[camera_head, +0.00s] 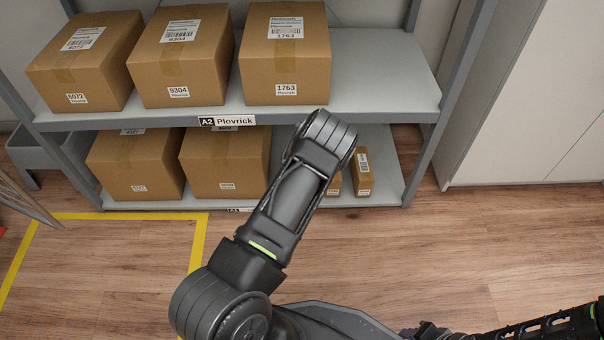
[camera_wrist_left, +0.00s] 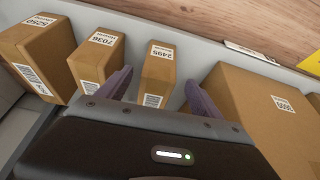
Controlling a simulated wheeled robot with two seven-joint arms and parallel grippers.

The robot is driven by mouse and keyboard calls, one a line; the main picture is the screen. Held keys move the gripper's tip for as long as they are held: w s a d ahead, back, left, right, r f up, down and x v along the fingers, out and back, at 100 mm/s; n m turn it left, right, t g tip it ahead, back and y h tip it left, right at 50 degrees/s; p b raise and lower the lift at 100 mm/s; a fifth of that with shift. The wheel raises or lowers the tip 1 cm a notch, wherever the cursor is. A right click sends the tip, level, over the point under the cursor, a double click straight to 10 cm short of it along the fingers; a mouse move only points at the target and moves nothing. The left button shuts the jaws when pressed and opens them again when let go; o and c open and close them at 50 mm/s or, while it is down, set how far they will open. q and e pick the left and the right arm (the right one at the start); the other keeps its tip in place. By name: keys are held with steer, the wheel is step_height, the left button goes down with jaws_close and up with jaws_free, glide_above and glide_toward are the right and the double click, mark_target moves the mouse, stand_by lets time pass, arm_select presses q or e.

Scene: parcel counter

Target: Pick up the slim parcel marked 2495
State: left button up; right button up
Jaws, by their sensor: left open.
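The slim parcel marked 2495 (camera_wrist_left: 158,75) stands upright on the lower shelf in the left wrist view, its number label on the face toward the top of the picture. My left gripper (camera_wrist_left: 160,92) is open, with one purple finger on each side of this parcel in the picture. I cannot tell whether the fingers touch it. In the head view my arm covers the left gripper and part of the slim parcels, and no number on them is readable there. Part of my right gripper (camera_head: 428,331) shows at the bottom edge, its jaws unclear.
Slim parcels 7036 (camera_wrist_left: 97,58) and 5250 (camera_wrist_left: 40,55) stand left of 2495 in the wrist view; a large carton (camera_wrist_left: 250,105) stands close on its right. The upper shelf (camera_head: 385,85) with large cartons lies above. Floor (camera_head: 480,230) in front is clear.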

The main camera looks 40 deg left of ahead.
arm_select(q)
steer(key=w+a+b, duration=0.1)
steer(key=w, duration=0.1)
steer(key=w+a+b, duration=0.1)
steer(key=w+a, duration=0.1)
steer(key=shift+w+a, duration=0.2)
steer(key=shift+w+a+r, duration=0.1)
steer(key=shift+w, duration=0.05)
steer(key=shift+w+a+b, duration=0.15)
steer(key=shift+w+b, duration=0.05)
steer(key=shift+b, duration=0.1)
steer(key=b+x, duration=0.3)
steer(key=x, duration=0.2)
steer(key=shift+w, duration=0.1)
steer(key=shift+c, duration=0.4)
jaws_close()
stand_by(0.5)
